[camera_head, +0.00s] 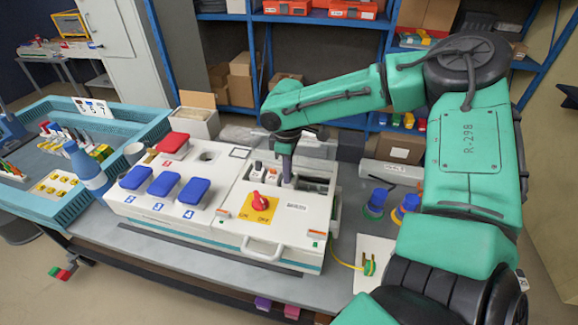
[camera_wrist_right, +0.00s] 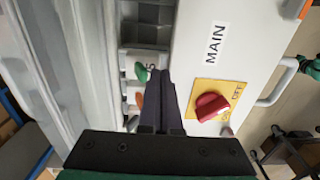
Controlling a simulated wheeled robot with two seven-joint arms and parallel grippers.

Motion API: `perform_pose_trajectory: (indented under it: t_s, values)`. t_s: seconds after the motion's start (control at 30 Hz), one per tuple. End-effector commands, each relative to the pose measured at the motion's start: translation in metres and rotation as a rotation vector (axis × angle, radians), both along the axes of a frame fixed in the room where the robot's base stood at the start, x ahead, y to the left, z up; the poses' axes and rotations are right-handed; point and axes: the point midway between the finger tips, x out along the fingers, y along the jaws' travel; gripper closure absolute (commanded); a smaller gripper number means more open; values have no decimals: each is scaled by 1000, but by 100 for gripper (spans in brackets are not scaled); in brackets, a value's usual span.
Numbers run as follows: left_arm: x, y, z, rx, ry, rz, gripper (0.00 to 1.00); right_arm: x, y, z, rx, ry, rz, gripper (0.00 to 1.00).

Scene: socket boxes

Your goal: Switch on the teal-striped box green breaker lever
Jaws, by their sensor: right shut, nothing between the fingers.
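The white teal-striped box (camera_head: 215,225) stands on the grey table and has an open breaker compartment at its right rear. In the right wrist view, the green breaker lever (camera_wrist_right: 141,72) sits in that compartment, with an orange-red lever (camera_wrist_right: 139,98) beside it. My right gripper (camera_head: 287,180) points down into the compartment, shut and empty. In the right wrist view its dark fingertips (camera_wrist_right: 161,76) are close beside the green lever; I cannot tell whether they touch. The green lever is not clear in the head view. My left gripper is not in view.
A red rotary switch (camera_head: 260,201) on a yellow ON/OFF plate and a carry handle (camera_head: 262,249) are on the box front. Blue covers (camera_head: 164,184) line its left part. A blue crate (camera_head: 130,119) with tools stands at the left, and blue sockets (camera_head: 376,202) at the right.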

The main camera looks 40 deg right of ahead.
Motion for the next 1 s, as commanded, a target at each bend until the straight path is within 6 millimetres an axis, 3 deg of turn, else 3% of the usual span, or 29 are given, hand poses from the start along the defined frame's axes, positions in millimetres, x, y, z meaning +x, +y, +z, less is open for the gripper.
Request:
perform_pose_trajectory:
  t_s: [0.1, 0.7, 1.0]
  values:
    - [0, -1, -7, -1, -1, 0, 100, 0, 0, -11, 0, 0, 1, 100]
    - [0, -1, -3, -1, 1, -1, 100, 12, -19, -10, -2, 1, -1, 100]
    - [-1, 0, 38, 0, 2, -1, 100, 10, -15, 32, 0, 0, 0, 100]
